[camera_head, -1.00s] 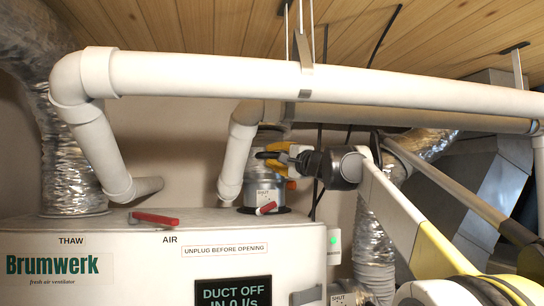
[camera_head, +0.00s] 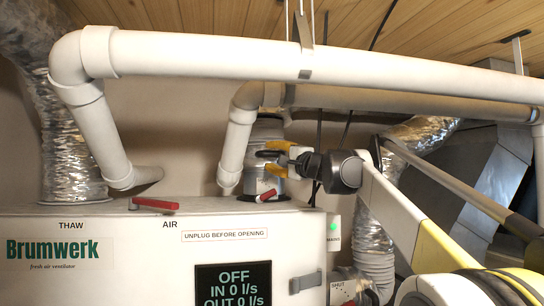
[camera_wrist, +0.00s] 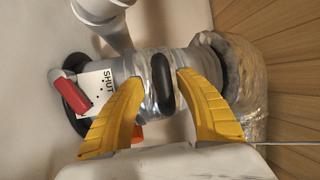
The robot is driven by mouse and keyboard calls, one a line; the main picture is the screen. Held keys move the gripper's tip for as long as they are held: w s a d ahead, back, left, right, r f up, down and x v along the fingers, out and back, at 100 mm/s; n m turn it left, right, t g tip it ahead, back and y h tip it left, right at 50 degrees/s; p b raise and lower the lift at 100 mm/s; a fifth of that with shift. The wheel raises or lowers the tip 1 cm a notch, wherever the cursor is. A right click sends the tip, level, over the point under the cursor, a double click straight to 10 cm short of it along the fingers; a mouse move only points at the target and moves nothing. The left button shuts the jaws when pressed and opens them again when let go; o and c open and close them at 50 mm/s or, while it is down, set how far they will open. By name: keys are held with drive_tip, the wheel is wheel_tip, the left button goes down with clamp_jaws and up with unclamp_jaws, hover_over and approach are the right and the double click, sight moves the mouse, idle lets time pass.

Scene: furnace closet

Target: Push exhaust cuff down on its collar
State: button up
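The silver exhaust cuff (camera_head: 264,131) stands upright on the rear top of the white ventilator box. In the wrist view the cuff (camera_wrist: 135,68) lies sideways, with a black oval grip (camera_wrist: 163,82) on its side. Its lower end meets the collar with a black ring (camera_wrist: 62,82) beside a "SHUT" label. My gripper (camera_head: 274,158) is at the cuff's right side. In the wrist view its two yellow fingers (camera_wrist: 162,86) stand apart on both sides of the black grip, with small gaps showing. Any gap between cuff and collar is not clear.
A red lever (camera_wrist: 72,95) sits beside the collar; another red lever (camera_head: 154,204) lies on the box (camera_head: 110,222). A white pipe (camera_head: 230,55) crosses above, and a pipe bend (camera_head: 240,125) stands close left of the cuff. The display (camera_head: 233,283) reads "OFF, IN 0 l/s".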

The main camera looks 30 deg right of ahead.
drive_tip(key=v, duration=1.2)
